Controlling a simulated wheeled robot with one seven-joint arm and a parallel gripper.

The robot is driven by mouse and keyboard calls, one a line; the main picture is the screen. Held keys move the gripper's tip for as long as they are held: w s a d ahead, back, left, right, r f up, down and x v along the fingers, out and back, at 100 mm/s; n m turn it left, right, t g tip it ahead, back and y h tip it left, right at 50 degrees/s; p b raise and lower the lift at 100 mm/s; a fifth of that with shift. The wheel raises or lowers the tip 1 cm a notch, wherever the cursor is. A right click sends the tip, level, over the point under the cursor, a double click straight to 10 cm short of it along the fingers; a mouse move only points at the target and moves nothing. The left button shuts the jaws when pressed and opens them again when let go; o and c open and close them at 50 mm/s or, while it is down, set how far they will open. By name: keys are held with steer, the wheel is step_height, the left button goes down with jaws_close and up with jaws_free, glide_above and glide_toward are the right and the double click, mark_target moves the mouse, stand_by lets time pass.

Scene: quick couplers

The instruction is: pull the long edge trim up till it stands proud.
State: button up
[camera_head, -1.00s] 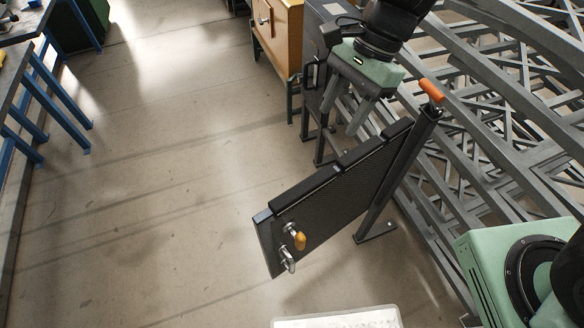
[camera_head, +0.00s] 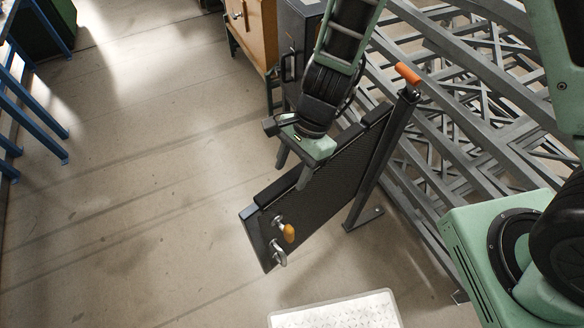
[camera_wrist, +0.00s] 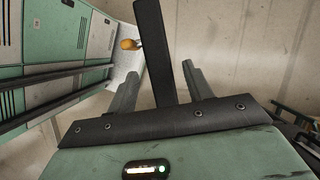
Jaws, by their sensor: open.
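A dark panel (camera_head: 325,178) stands tilted in the head view, with dark trim strips along its upper edge. In the wrist view a long dark bar, the trim (camera_wrist: 154,45), runs between the two fingers of my gripper (camera_wrist: 160,69), with gaps visible on both sides. Whether the fingertips reach below the trim's top is unclear. My gripper hides part of the edge in the head view.
An orange knob (camera_head: 289,233) and a metal handle (camera_head: 279,259) sit on the panel's lower left. An orange T-handle (camera_head: 408,74) tops the post at right. Grey racking (camera_head: 470,130) stands behind it.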

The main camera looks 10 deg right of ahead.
steer(key=shift+a+f, duration=0.1)
steer(key=shift+f, duration=0.15)
jaws_close()
steer(key=shift+r+p, duration=0.95)
steer(key=shift+r, duration=0.25)
steer(key=shift+a+f, duration=0.1)
steer(key=shift+c, duration=0.3)
jaws_free()
steer(key=shift+o, duration=0.3)
